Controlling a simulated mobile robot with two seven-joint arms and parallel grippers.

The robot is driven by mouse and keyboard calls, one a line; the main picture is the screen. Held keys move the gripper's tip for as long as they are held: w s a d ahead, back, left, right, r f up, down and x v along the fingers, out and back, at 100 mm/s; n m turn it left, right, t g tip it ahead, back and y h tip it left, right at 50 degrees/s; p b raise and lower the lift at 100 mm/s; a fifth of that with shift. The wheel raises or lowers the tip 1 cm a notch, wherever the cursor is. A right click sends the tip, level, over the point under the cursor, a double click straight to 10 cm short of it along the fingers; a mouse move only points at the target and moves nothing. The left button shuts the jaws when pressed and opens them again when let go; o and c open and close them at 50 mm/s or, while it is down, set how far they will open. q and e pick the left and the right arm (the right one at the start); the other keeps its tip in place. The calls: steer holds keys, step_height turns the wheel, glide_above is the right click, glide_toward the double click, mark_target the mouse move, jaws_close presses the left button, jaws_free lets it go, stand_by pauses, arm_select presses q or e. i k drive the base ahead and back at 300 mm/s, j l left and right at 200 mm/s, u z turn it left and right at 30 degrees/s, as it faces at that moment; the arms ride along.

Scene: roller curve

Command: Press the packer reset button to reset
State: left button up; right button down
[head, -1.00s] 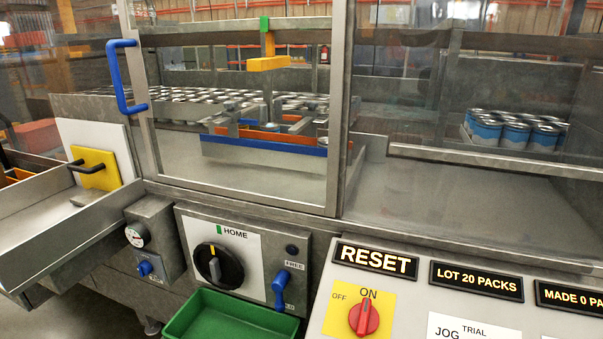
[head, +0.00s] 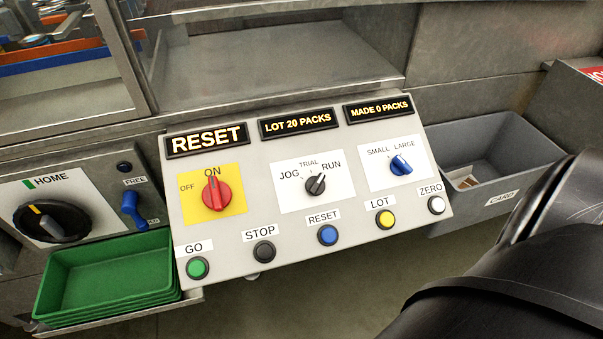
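The blue RESET button (head: 327,235) sits in the bottom row of the sloped control panel (head: 262,190), under a label reading RESET. In the same row are the green GO button (head: 197,267), the black STOP button (head: 264,251), the yellow LOT button (head: 385,219) and the white ZERO button (head: 436,205). A lit display (head: 206,140) at the panel's top left reads RESET. A black arm link of mine fills the lower right. Neither gripper shows in the head view.
The red switch (head: 216,193) points to ON. The mode knob (head: 315,184) points toward RUN, and a blue size knob (head: 401,165) sits right of it. Green trays (head: 110,275) stand left of the panel. A grey card bin (head: 490,150) stands at right.

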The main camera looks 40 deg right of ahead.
mark_target(329, 235)
steer(key=z, duration=1.45)
